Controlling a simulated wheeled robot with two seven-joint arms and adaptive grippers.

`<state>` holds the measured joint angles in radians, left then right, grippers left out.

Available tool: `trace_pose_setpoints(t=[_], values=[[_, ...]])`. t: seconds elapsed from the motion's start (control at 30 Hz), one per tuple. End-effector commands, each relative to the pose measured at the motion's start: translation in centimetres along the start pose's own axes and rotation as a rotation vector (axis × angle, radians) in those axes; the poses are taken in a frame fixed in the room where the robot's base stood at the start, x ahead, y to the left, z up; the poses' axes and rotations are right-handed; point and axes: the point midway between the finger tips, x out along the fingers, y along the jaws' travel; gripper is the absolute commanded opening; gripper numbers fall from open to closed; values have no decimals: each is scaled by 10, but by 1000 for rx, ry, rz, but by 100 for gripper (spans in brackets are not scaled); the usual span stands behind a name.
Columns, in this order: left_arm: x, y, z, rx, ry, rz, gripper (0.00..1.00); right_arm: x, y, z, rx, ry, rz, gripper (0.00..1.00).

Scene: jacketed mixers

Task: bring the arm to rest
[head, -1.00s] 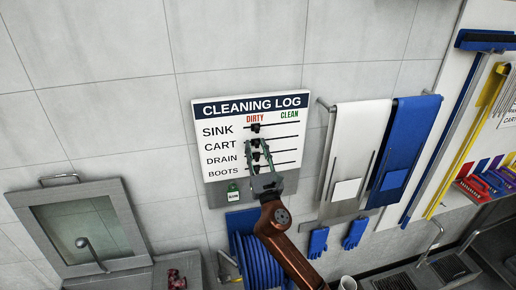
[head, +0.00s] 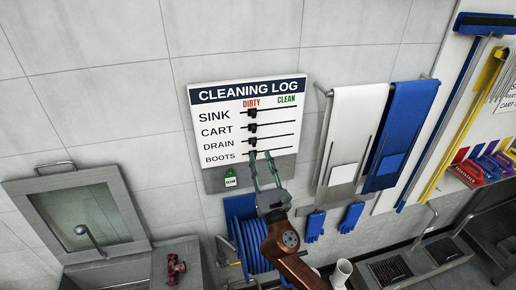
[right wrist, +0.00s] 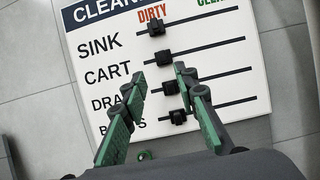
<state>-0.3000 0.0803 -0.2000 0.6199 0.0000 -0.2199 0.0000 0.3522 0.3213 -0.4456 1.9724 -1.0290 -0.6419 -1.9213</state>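My right gripper (head: 262,156) is open and empty in front of the lower edge of the cleaning log board (head: 215,176). Its two green-and-grey fingers are apart; they also show in the right wrist view (right wrist: 160,75), overlapping the board's lower rows. The board's black sliders for sink (head: 252,113), cart (head: 252,127), drain (head: 252,141) and boots (head: 252,155) all sit on the left, under DIRTY. In the right wrist view the drain slider (right wrist: 170,88) shows between the fingers, seemingly untouched. My left gripper is not in view.
A blue hose reel (head: 252,240) is behind my right arm. White (head: 353,125) and blue (head: 405,125) aprons and blue gloves (head: 315,226) hang to the right. A steel-framed window unit (head: 80,215) and red valve (head: 175,270) are left.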

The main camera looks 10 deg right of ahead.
Motion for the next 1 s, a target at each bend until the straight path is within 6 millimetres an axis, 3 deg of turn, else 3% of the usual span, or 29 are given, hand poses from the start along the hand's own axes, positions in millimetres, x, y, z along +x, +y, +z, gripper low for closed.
trace_pose_setpoints(t=[0.17,0.67,0.77,0.87,1.0], values=[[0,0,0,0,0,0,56,-12,0,0,1,0,1,28],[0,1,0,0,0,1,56,-14,-3,-3,21,9,-8,28],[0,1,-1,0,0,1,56,-22,-20,-19,122,54,-50,28],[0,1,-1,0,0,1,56,-40,-50,-48,320,131,-138,28],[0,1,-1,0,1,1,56,-83,-99,-101,670,245,-326,28]])
